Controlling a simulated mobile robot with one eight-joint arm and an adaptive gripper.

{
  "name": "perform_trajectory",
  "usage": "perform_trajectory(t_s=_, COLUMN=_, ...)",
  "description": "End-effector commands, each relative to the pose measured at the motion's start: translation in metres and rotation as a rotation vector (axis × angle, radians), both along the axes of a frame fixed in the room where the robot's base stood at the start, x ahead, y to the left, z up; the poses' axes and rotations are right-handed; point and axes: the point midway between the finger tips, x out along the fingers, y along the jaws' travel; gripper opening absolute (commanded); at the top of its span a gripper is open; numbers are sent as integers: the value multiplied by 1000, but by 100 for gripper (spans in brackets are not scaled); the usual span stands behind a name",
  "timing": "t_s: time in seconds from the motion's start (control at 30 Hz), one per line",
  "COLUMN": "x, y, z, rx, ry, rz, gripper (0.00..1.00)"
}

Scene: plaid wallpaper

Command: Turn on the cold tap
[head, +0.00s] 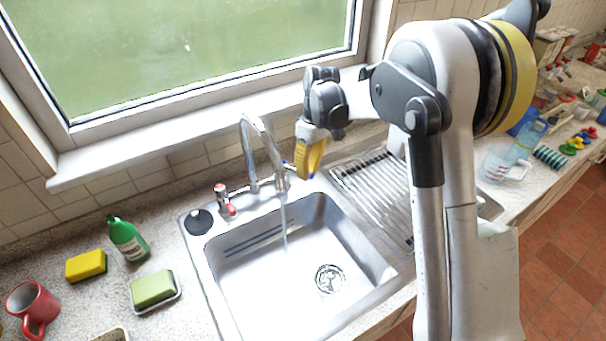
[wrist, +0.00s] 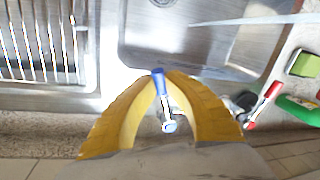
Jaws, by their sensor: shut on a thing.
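The cold tap has a blue lever (wrist: 159,82) on a chrome body (wrist: 169,124). In the wrist view my gripper (wrist: 165,76) has its yellow fingers closed around this lever, with the blue end between the fingertips. In the head view my gripper (head: 304,172) is behind the sink's right back corner and mostly hides the cold tap. The chrome spout (head: 248,143) arches over the basin, and a thin stream of water (head: 285,225) falls from it. The hot tap with a red lever (head: 224,202) stands to the left of the spout.
The steel sink (head: 250,265) has a drain rack (head: 375,190) on its right. A green bottle (head: 128,240), yellow sponge (head: 86,265), green sponge (head: 153,288) and red mug (head: 32,305) are on the left counter. The window sill (head: 200,125) runs behind the taps.

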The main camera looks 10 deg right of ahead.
Motion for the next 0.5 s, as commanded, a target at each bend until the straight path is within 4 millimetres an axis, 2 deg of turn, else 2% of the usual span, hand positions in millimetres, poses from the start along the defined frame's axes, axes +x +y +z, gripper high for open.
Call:
perform_trajectory(t_s=0.2, x=6, y=-6, z=-1, rx=-1, ry=1, rz=94, gripper=0)
perform_trajectory(t_s=0.5, x=9, y=-8, z=-1, rx=-2, ry=0, rz=138, gripper=0)
